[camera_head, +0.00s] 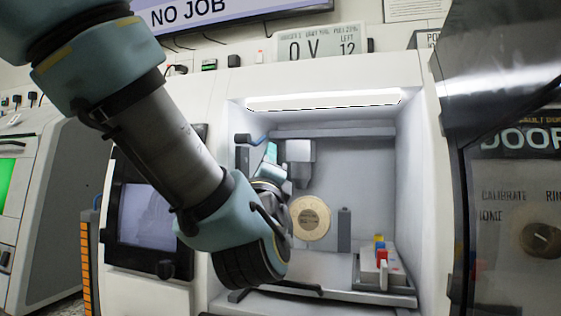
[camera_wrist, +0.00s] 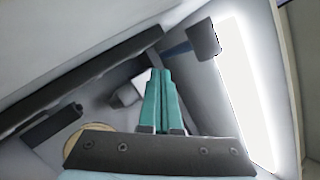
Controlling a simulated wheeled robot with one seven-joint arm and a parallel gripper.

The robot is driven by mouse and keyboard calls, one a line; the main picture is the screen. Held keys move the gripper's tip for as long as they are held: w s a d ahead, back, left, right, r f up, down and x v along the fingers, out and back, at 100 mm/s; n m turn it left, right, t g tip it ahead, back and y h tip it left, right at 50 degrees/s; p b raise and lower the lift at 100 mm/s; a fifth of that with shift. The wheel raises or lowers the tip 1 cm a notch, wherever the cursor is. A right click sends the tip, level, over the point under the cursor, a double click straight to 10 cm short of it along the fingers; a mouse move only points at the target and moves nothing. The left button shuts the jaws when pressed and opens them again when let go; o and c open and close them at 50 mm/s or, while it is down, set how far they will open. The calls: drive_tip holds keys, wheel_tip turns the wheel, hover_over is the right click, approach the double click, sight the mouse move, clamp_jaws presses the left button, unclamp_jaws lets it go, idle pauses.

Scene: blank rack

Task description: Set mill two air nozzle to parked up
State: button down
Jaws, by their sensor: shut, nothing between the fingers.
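A dark block with a short blue tube (camera_head: 257,138), which looks like the air nozzle, sits on the upper left wall of the mill's lit chamber. The tube slants, with its outer end toward the upper right in the head view. In the wrist view the dark block (camera_wrist: 203,41) and part of the blue tube (camera_wrist: 178,49) show right of the fingertips. My gripper (camera_wrist: 160,73) is inside the chamber with its teal fingers together and empty. In the head view the fingers (camera_head: 270,151) point up, close below the tube; I cannot tell whether they touch it.
A grey spindle head (camera_head: 298,152) hangs close to the right of the fingers. A round tan disc (camera_head: 311,218) is on the back wall. A fixture with coloured pieces (camera_head: 381,262) stands at lower right. A bright light bar (camera_head: 325,100) runs along the chamber top.

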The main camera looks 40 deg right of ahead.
drive_tip(key=shift+w+a+r, duration=0.15)
drive_tip(key=shift+w+a, duration=0.05)
drive_tip(key=shift+b, duration=0.35)
drive_tip(key=shift+w+a+r+n+t+h+b, duration=0.1)
drive_tip(key=shift+w+r+n+t+h+b, duration=0.25)
drive_tip(key=shift+b, duration=0.7)
drive_tip(key=shift+a+r+n+t+y+b, duration=0.1)
drive_tip(key=shift+r+n+t+b, duration=0.15)
drive_tip(key=shift+r+t+b, duration=0.55)
drive_tip(key=shift+f, duration=0.35)
drive_tip(key=shift+f+b, duration=0.1)
drive_tip(key=shift+b, duration=0.25)
